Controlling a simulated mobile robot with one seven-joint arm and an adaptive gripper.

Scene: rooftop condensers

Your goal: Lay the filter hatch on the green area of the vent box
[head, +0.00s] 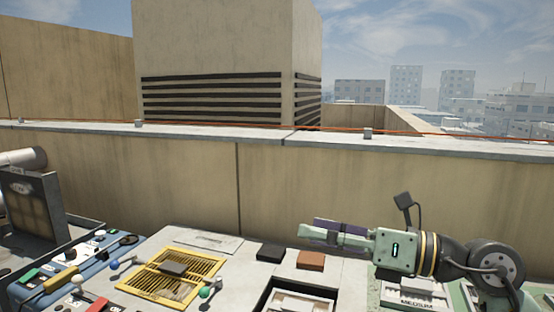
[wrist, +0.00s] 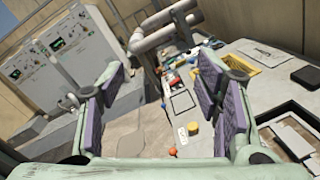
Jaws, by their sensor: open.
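My gripper (head: 318,233) is held above the worktop at the right, pointing left, well apart from the panel. In the wrist view its purple-padded fingers (wrist: 160,108) are wide apart with nothing between them. A strip of green surface (head: 460,299) shows below my arm; whether it belongs to the vent box I cannot tell.
A black block (head: 270,253) and a brown block (head: 311,260) lie right of the panel. A black-rimmed opening (head: 270,295) is in front of them. Blue and green knobbed levers stand beside the panel. A blue control box (head: 70,279) is at left. A parapet wall (head: 200,190) runs behind.

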